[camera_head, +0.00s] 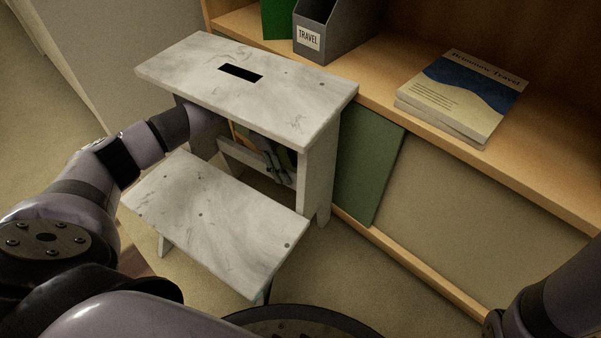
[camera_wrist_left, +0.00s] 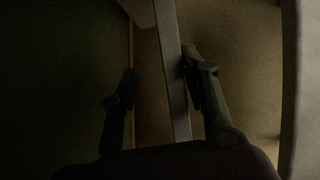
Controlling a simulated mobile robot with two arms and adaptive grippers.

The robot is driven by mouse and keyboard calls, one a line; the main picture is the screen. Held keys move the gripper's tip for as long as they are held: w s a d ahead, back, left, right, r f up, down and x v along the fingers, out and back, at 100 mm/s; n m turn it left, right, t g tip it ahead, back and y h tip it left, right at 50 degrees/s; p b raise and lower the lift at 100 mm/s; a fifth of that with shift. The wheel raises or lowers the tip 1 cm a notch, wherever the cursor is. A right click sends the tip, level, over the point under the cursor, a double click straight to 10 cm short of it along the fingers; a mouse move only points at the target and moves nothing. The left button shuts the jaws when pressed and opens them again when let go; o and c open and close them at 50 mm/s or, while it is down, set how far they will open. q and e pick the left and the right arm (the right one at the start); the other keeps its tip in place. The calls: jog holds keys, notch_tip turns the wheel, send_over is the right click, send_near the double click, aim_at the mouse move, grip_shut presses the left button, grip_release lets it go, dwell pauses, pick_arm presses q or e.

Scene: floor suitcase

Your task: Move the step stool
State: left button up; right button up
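The step stool (camera_head: 258,95) stands upright on the floor in front of the shelf. It has a worn white marbled finish, a slotted top and a lower step (camera_head: 215,215). My left arm reaches in between the top and the step. My left gripper (camera_head: 277,163) is under the top, close to the stool's crossbar (camera_head: 240,155). In the left wrist view, the gripper (camera_wrist_left: 160,82) is open, with a pale bar (camera_wrist_left: 167,50) of the stool between its fingers. The right finger is close against the bar; a gap shows at the left finger. My right gripper is out of view.
A wooden shelf (camera_head: 539,187) runs behind and right of the stool. It carries a grey TRAVEL file box (camera_head: 345,25) and a stack of books (camera_head: 463,92). A green panel (camera_head: 367,170) is beside the stool's right leg. Open floor lies at left.

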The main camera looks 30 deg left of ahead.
pick_arm(q)
jog(key=a, duration=0.8)
jog(key=shift+w, duration=0.2)
